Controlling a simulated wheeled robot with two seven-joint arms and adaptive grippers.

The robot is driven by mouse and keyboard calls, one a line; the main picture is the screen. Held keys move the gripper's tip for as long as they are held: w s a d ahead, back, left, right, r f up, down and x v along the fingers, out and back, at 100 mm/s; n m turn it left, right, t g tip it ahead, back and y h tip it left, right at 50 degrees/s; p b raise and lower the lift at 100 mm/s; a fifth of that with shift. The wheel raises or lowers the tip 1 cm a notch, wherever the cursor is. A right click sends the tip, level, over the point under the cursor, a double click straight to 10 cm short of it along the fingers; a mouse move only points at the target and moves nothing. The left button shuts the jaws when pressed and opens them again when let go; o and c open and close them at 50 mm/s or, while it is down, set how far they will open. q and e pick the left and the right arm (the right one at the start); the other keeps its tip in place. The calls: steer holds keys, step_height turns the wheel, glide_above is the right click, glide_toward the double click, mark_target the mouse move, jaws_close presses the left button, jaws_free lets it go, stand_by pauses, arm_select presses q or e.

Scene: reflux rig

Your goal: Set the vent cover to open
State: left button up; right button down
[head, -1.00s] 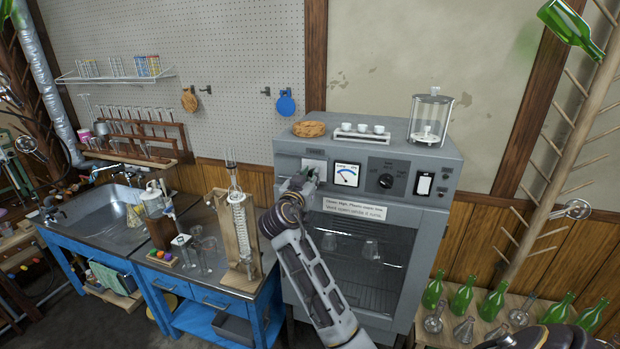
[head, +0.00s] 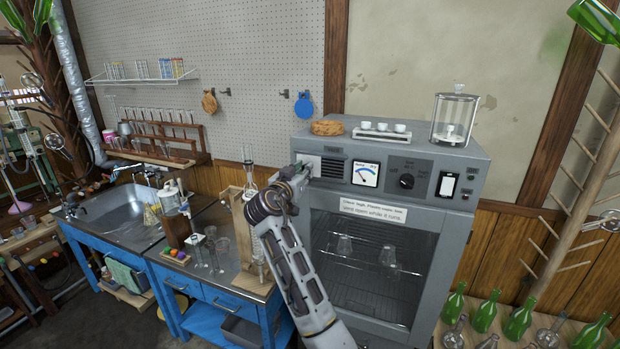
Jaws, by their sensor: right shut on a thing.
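The grey oven (head: 470,160) stands right of centre. At the left of its control panel is the vent, with a dark slotted grille (head: 333,169) showing. The white vent cover (head: 312,163) sits to the left of the grille, which looks uncovered. My right gripper (head: 299,173) is shut on the vent cover at its left side and hides part of it. My left gripper is out of view.
The panel also holds a gauge (head: 365,174), a black dial (head: 406,181) and a rocker switch (head: 447,185). A glass jar (head: 454,118) and a cork ring (head: 327,127) stand on top. Glassware on the blue bench (head: 185,275) is close left of my arm.

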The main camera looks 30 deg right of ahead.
steer(key=shift+w+a, duration=0.1)
steer(key=shift+a, duration=0.05)
steer(key=c, duration=1.5)
jaws_free()
steer(key=shift+o, duration=1.1)
steer(key=shift+w+a, duration=0.1)
steer(key=shift+w, duration=0.1)
steer(key=shift+s, duration=0.2)
steer(key=v, duration=0.7)
steer(key=shift+a, duration=0.1)
